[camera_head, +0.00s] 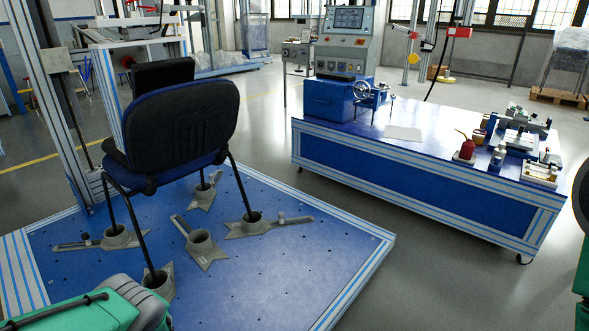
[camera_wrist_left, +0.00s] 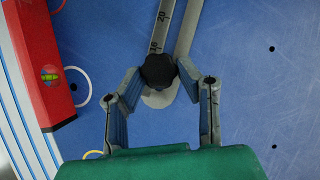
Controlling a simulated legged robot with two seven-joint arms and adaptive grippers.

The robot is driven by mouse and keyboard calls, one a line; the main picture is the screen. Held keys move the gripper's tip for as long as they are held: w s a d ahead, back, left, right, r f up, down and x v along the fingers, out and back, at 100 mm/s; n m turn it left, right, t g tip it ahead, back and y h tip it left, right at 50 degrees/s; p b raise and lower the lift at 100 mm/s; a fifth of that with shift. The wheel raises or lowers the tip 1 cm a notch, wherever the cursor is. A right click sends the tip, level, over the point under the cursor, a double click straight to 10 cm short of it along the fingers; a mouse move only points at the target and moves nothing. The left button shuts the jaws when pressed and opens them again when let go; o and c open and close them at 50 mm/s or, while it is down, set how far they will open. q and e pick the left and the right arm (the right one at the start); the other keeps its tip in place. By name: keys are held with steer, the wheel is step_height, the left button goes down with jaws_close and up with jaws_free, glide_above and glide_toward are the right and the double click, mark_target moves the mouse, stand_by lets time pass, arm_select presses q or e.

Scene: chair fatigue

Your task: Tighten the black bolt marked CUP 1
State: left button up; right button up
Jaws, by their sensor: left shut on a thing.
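In the left wrist view, a black knob-headed bolt (camera_wrist_left: 158,71) sits on a grey slotted metal arm (camera_wrist_left: 160,40) with scale marks. My left gripper (camera_wrist_left: 160,74) is shut on the bolt, with a fingertip at each side of it. No CUP 1 mark is legible. My right gripper is not in view.
The blue platform (camera_head: 290,265) has small holes and is clear at the front right. A red bar (camera_wrist_left: 48,70) lies left of the bolt, near pale rings. A blue workbench (camera_head: 400,185) with tools stands to the right, across a floor gap. A metal post (camera_head: 45,90) rises at left.

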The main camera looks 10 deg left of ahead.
arm_select(q)
steer(key=shift+s+a+r+m+t+p, duration=0.15)
steer(key=shift+m+t+p, duration=0.15)
steer(key=shift+m+p, duration=0.5)
steer(key=shift+a+m+t+h+p, duration=0.1)
steer(key=shift+m+t+h+p, duration=0.35)
steer(key=shift+m+p, duration=0.4)
steer(key=shift+f+m+h, duration=0.2)
steer(key=shift+m+h, duration=0.05)
steer(key=shift+m, duration=0.1)
steer(key=o, duration=1.1)
steer(key=shift+o, duration=0.2)
